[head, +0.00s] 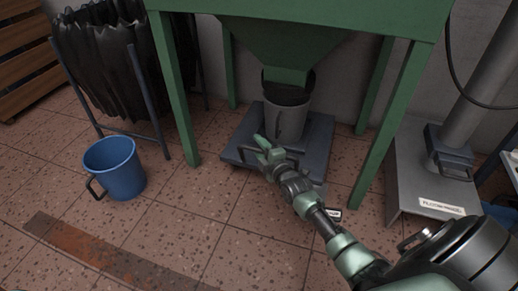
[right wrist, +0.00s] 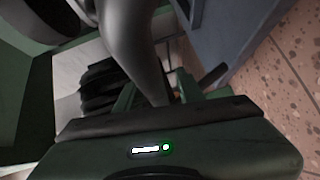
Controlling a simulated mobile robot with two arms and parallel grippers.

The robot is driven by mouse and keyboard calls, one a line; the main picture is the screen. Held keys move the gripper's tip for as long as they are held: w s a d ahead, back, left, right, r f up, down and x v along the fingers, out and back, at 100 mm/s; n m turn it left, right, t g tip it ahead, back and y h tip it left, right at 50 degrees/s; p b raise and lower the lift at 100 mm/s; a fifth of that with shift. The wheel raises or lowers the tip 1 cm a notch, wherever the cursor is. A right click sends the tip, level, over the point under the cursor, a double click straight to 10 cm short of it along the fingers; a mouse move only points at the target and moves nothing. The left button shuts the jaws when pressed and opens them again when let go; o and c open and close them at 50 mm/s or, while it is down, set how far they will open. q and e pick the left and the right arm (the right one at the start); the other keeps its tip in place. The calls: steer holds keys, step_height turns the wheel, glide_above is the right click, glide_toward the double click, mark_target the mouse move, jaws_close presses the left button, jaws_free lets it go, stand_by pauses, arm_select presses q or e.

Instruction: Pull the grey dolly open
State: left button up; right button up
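The grey dolly (head: 240,140) is a low blue-grey platform on the floor under the green hopper stand, and a grey bucket (head: 288,118) stands on it. A dark bar handle (head: 293,152) runs along its near side. My right gripper (head: 262,149) is at this handle, its green fingers apart; I cannot tell whether they touch the bar. In the right wrist view the fingers (right wrist: 156,93) show apart, with a curved grey part above and between them and the dolly (right wrist: 240,35) to the right. The gripper partly hides the handle. My left gripper is out of view.
The green hopper stand (head: 178,90) has legs on both sides of the dolly. A blue bucket (head: 120,168) stands to the left, near a rack with a black bag (head: 100,60). A grey metal base (head: 420,170) stands right. The tiled floor in front of the dolly is mostly clear.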

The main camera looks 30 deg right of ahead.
jaws_close()
stand_by(1.4)
